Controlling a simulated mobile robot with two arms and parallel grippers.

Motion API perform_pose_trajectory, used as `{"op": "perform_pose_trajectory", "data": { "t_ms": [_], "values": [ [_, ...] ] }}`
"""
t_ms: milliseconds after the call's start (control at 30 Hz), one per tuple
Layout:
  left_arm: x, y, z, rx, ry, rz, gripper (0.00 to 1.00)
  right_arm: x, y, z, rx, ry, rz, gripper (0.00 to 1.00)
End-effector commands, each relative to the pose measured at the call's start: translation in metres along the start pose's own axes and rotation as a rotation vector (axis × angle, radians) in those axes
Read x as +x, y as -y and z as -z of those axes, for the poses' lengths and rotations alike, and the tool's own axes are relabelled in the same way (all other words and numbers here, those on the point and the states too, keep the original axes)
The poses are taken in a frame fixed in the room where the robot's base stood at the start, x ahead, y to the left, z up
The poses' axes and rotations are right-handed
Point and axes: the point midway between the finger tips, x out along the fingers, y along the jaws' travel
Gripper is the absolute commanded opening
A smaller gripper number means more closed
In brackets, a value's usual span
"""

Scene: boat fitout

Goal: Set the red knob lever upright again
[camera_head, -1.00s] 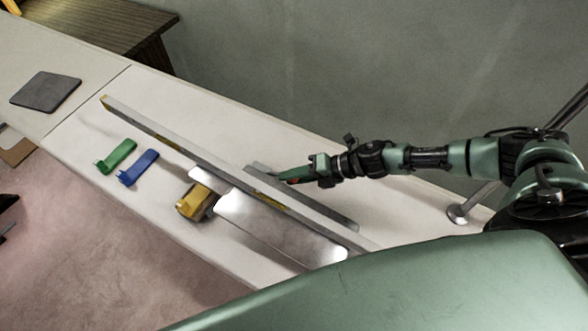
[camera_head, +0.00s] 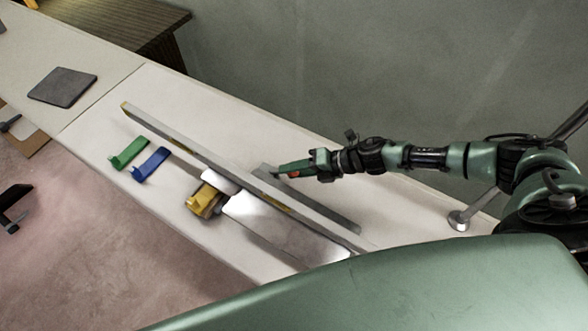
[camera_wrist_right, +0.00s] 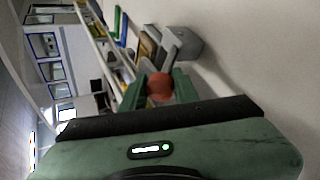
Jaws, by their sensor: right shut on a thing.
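The red knob (camera_wrist_right: 160,87) shows between the fingers of my right gripper (camera_wrist_right: 158,84) in the right wrist view. A short grey bar (camera_wrist_right: 164,49) runs beyond it towards a grey box-shaped mount (camera_wrist_right: 186,44). In the head view my right gripper (camera_head: 282,171) is shut on the knob, behind the long upright panel (camera_head: 190,150), and a spot of red (camera_head: 294,173) shows between the fingers. The fingers hide most of the knob, and I cannot tell how far the lever tilts. My left gripper is not in view.
In front of the panel are a green part (camera_head: 129,152), a blue part (camera_head: 151,164), a yellow block (camera_head: 203,200) and a shiny metal plate (camera_head: 280,230). A dark flat pad (camera_head: 63,87) lies at far left. A round-footed post (camera_head: 459,220) stands right.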

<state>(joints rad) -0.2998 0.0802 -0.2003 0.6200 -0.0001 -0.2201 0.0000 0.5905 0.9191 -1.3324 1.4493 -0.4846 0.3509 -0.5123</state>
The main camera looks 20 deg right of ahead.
Motion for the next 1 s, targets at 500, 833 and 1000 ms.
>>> {"op": "perform_pose_trajectory", "data": {
  "t_ms": [500, 833, 1000],
  "values": [
    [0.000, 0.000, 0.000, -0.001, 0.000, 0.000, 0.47, -0.001, -0.005, -0.004, -0.005, 0.005, -0.009, 0.49],
    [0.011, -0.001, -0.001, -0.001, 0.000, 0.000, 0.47, -0.049, -0.004, -0.004, -0.008, 0.006, -0.007, 0.49],
    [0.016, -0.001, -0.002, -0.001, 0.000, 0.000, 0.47, -0.069, -0.006, -0.004, -0.007, 0.005, -0.010, 0.49]
  ]
}}
